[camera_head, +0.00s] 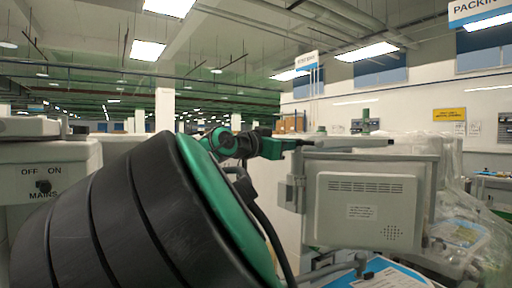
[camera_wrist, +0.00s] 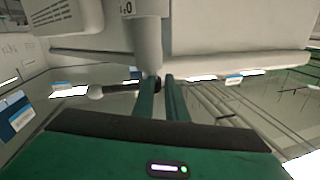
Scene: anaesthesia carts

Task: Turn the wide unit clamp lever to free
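In the wrist view the two green fingers of my gripper (camera_wrist: 161,92) point at the lower end of a pale grey post (camera_wrist: 147,40) with a partly readable "0" mark. A dark lever-like bar (camera_wrist: 110,90) with a thicker left end lies level beside the fingertips, to their left. A small dark part shows in the narrow gap between the tips; I cannot tell whether they grip it. In the head view my gripper (camera_head: 301,143) is at the top left edge of a grey unit (camera_head: 370,205). The lever cannot be made out there.
My arm fills the lower left of the head view. A grey cabinet (camera_head: 40,185) with a MAINS off/on switch stands at far left. Clear plastic-wrapped equipment (camera_head: 460,215) is at right. A pale bar (camera_wrist: 240,66) runs close beyond the fingers in the wrist view.

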